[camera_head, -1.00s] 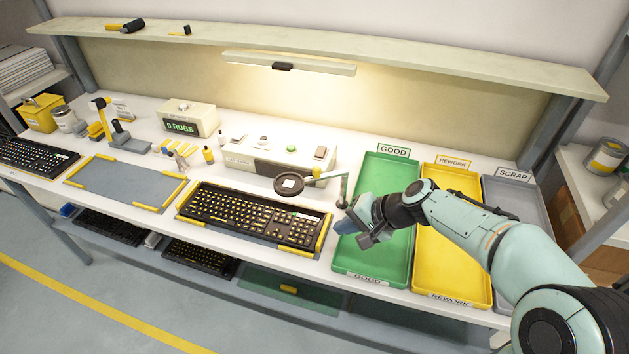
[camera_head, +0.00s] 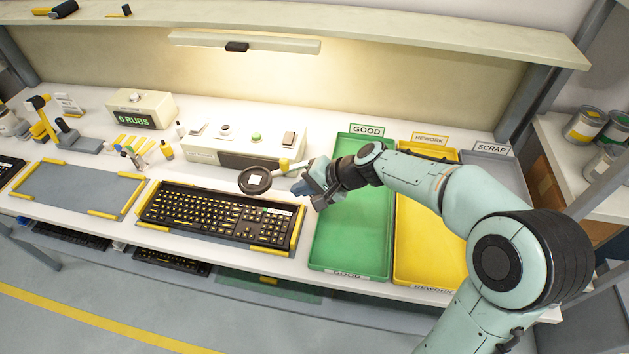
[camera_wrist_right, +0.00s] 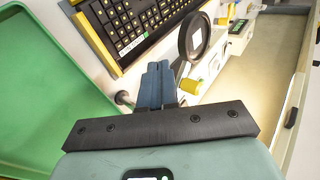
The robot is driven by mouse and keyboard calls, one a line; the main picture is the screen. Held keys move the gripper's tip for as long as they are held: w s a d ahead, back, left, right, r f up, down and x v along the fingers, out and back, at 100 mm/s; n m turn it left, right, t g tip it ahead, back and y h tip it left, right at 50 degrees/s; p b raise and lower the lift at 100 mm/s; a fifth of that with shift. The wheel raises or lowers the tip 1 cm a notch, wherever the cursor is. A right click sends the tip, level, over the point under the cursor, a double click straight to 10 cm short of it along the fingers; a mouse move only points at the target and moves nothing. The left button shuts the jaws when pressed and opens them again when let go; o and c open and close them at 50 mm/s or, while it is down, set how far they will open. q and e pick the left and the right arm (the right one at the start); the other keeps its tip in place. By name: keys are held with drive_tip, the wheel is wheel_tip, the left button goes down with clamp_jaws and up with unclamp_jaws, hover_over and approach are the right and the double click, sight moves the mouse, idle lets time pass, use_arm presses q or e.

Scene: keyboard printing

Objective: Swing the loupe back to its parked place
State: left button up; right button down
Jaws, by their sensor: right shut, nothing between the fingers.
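The loupe (camera_head: 255,180), a dark round ring with a light lens spot, hangs over the back edge of the middle keyboard (camera_head: 218,214). Its pale arm with a yellow part (camera_head: 284,165) runs right toward my right gripper (camera_head: 302,189). This gripper is shut and empty, just right of the loupe. In the right wrist view the gripper's blue fingers (camera_wrist_right: 157,84) are together. The loupe ring (camera_wrist_right: 193,38) and a yellow knob (camera_wrist_right: 190,86) show just beyond and right of them. I cannot tell whether the fingers touch the loupe arm. The loupe's post is hidden behind the gripper. My left gripper is out of view.
A green GOOD tray (camera_head: 320,262), a yellow REWORK tray (camera_head: 400,279) and a grey SCRAP tray (camera_head: 512,180) stand at the right. A white control box (camera_head: 203,150) is behind the loupe. An empty grey mat (camera_head: 75,190) lies left.

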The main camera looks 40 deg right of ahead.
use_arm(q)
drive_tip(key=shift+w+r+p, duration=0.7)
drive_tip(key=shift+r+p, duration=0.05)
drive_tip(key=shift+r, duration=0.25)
use_arm(e)
drive_tip(key=w+a+f, duration=0.1)
drive_tip(key=w+a, duration=0.2)
drive_tip(key=w, duration=0.2)
drive_tip(key=shift+f, duration=0.4)
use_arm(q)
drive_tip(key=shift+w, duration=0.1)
use_arm(e)
drive_tip(key=shift+w, duration=0.15)
